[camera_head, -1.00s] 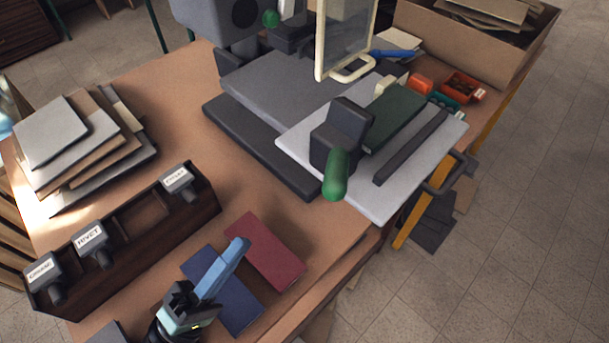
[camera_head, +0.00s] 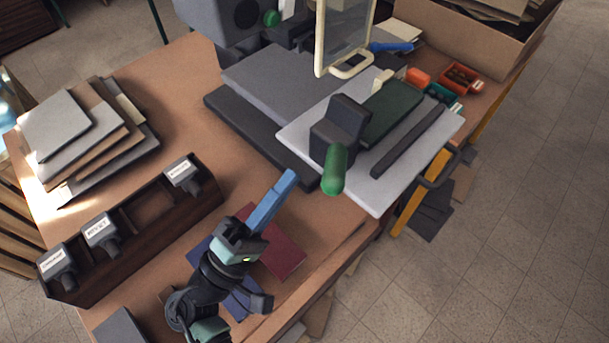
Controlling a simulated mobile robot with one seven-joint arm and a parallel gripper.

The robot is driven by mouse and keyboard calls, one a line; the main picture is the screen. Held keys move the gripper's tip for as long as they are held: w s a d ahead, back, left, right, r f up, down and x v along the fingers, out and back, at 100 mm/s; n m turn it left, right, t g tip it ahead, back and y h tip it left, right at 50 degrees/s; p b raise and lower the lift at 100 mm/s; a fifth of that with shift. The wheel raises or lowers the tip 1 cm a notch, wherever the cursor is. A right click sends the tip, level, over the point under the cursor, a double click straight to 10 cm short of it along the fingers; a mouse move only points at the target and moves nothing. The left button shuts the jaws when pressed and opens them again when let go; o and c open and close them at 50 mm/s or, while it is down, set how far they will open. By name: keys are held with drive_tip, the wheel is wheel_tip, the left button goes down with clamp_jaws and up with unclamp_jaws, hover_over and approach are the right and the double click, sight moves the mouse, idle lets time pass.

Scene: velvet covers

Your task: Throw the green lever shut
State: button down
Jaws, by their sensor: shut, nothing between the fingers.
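The green lever (camera_head: 335,169) is a rounded green handle on a dark grey block (camera_head: 345,120). It sticks out towards the front of the block, over the front edge of the pale plate (camera_head: 376,201) of a machine. My gripper (camera_head: 289,178) has long blue fingers, closed together and empty. The fingertips point up and right and appear a short way left of the green lever, apart from it in the picture. A dark green book-like piece (camera_head: 391,112) lies on the plate behind the block.
A wooden rack (camera_head: 140,240) with labelled grey-handled tools stands at the left. Red (camera_head: 276,254) and blue covers lie under my arm. Stacked boards (camera_head: 60,125) lie at the back left. A framed clear panel (camera_head: 345,38) stands behind the lever block.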

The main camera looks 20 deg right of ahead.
sight(336, 162)
drive_tip(key=shift+s+d+r+p, duration=0.25)
drive_tip(key=shift+s+d, duration=0.15)
drive_tip(key=shift+d, duration=0.25)
drive_tip(key=shift+s+d+r+p, duration=0.1)
drive_tip(key=shift+s+d+r, duration=0.25)
drive_tip(key=shift+d, duration=0.3)
drive_tip(key=shift+r+y+p, duration=0.3)
drive_tip(key=shift+y+p, duration=0.1)
drive_tip(key=shift+p, duration=0.4)
